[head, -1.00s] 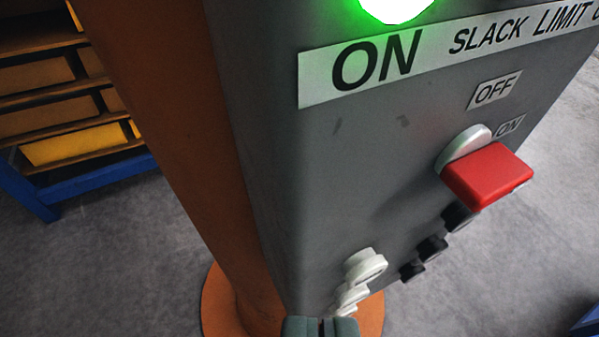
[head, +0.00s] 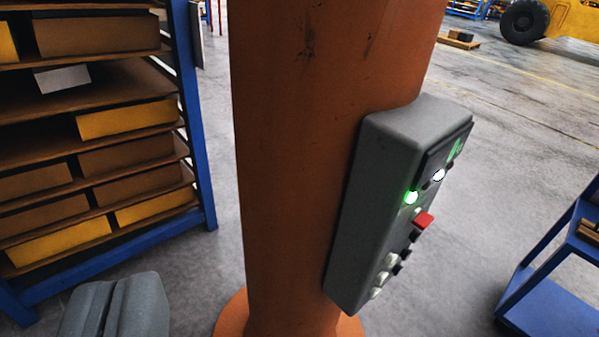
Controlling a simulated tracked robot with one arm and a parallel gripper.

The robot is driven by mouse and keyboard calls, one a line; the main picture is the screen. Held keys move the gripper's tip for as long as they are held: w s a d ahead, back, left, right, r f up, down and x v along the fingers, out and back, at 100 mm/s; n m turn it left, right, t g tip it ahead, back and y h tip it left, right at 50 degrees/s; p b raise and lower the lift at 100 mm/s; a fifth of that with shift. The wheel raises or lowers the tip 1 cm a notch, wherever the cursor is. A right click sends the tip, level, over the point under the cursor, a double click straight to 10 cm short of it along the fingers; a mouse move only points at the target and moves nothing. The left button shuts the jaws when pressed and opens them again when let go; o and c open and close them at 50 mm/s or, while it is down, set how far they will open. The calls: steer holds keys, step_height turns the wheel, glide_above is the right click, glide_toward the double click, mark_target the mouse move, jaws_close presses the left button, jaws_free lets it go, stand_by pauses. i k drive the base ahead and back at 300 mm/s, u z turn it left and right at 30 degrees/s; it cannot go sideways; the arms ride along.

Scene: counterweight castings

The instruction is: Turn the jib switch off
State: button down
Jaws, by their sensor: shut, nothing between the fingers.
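The grey control box (head: 385,190) is mounted on the orange column (head: 300,130), right of centre, and its face is seen at a steep slant. The red switch handle (head: 424,221) sticks out of the face below a green-lit lamp (head: 411,197). Its labels are too small to read, so I cannot tell its setting from this view. My gripper (head: 112,305) is at the bottom left, its two grey fingers together and empty. It is well left of the box and touches nothing visible.
A shelf rack (head: 95,160) with brown and yellow bins stands at the left. A blue cart (head: 560,270) is at the lower right. A yellow wheeled machine (head: 560,18) is far back at the upper right. Bare floor lies between column and cart.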

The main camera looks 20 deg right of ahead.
mark_target(421, 220)
steer(key=z, duration=0.55)
steer(key=i, duration=0.25)
steer(key=z, duration=0.5)
